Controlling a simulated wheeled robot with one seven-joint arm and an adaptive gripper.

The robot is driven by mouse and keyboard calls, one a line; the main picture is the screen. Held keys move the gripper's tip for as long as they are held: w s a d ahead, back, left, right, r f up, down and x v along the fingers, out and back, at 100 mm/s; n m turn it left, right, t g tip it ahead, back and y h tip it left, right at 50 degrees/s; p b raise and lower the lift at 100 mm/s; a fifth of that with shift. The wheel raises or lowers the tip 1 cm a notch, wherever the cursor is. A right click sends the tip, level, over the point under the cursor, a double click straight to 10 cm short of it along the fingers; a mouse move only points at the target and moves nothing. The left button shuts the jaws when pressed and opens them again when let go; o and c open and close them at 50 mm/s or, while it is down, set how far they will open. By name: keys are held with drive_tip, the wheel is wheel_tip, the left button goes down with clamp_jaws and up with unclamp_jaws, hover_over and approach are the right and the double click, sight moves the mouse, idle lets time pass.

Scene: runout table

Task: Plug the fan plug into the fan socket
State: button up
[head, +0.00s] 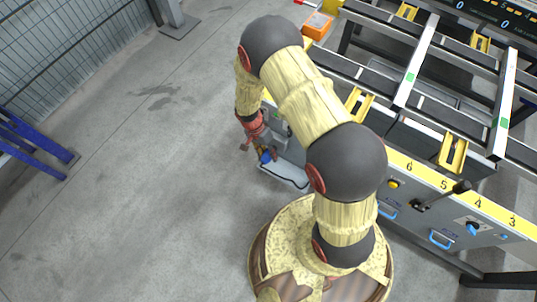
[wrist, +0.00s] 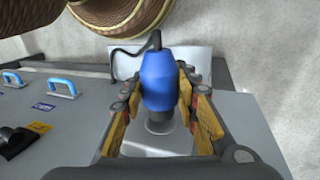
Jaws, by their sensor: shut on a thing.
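The fan plug is a blue, barrel-shaped body (wrist: 159,80) in the wrist view, with a black cable leaving its top end. My gripper (wrist: 160,98) has its yellow fingers on both sides of the plug and is shut on it. A grey round piece (wrist: 159,122) shows just below the plug, in line with it; I cannot tell whether it is the socket or the plug's own nose. In the head view my gripper (head: 258,146) is at the left end of the table, with the blue plug (head: 266,156) small and partly hidden. The fan socket is not clearly visible there.
The grey table front (head: 470,222) carries blue handles, a black lever (head: 441,196) and a yellow numbered strip. A pale plate (head: 284,174) with the dark cable along it is by my gripper. An orange box (head: 317,25) is at the far corner.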

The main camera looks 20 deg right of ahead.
drive_tip(key=shift+w+d, duration=0.8)
drive_tip(key=shift+d, duration=0.25)
idle(0.4)
drive_tip(key=shift+s+a, duration=0.15)
drive_tip(key=shift+a, duration=0.05)
drive_tip(key=shift+s+a, duration=0.4)
drive_tip(key=shift+a, duration=0.15)
idle(1.1)
drive_tip(key=shift+w+d+b, duration=0.35)
drive_tip(key=shift+w+d, duration=0.2)
drive_tip(key=shift+d, duration=0.2)
idle(0.8)
drive_tip(key=o, duration=1.2)
drive_tip(key=shift+o, duration=0.8)
